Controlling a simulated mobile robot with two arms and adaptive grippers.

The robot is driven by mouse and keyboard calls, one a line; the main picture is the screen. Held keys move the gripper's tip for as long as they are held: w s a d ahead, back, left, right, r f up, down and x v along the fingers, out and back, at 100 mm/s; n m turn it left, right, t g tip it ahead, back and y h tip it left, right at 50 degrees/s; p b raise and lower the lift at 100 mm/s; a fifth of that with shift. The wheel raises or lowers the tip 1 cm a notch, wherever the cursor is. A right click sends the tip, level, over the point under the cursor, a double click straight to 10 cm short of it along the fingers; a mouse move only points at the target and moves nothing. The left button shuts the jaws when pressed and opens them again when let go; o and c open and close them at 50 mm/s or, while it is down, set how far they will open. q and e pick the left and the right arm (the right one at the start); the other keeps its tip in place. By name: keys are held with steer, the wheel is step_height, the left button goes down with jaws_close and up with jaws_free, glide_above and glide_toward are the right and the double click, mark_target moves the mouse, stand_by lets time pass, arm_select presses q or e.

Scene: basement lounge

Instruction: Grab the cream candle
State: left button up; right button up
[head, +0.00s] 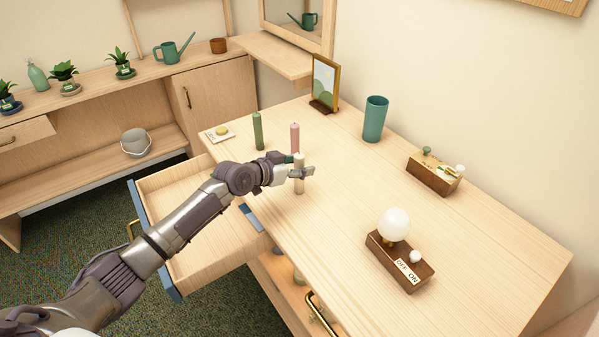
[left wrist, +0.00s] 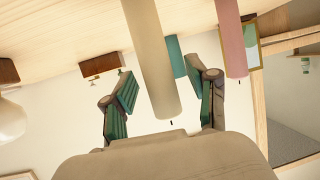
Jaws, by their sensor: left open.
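The cream candle (head: 299,184) stands upright on the wooden desk (head: 350,215), near its front left edge. My left gripper (head: 300,172) is at the candle, with its fingers at the candle's upper part. In the left wrist view the cream candle (left wrist: 151,60) lies between the two spread green-padded fingers of the left gripper (left wrist: 166,95), with a gap on each side. The pink candle (head: 295,136) stands just behind, and the green candle (head: 258,130) to its left. My right gripper is not in view.
An open drawer (head: 205,222) juts out below my left arm. A teal cup (head: 375,119), a picture frame (head: 324,83), a lamp switch box (head: 399,262) and another wooden box (head: 434,172) stand on the desk. A small dish (head: 220,133) is at the far left corner. The desk's middle is clear.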

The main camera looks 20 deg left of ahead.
arm_select(q)
steer(key=shift+w+d, duration=0.1)
steer(key=shift+w, duration=0.05)
jaws_close()
stand_by(0.4)
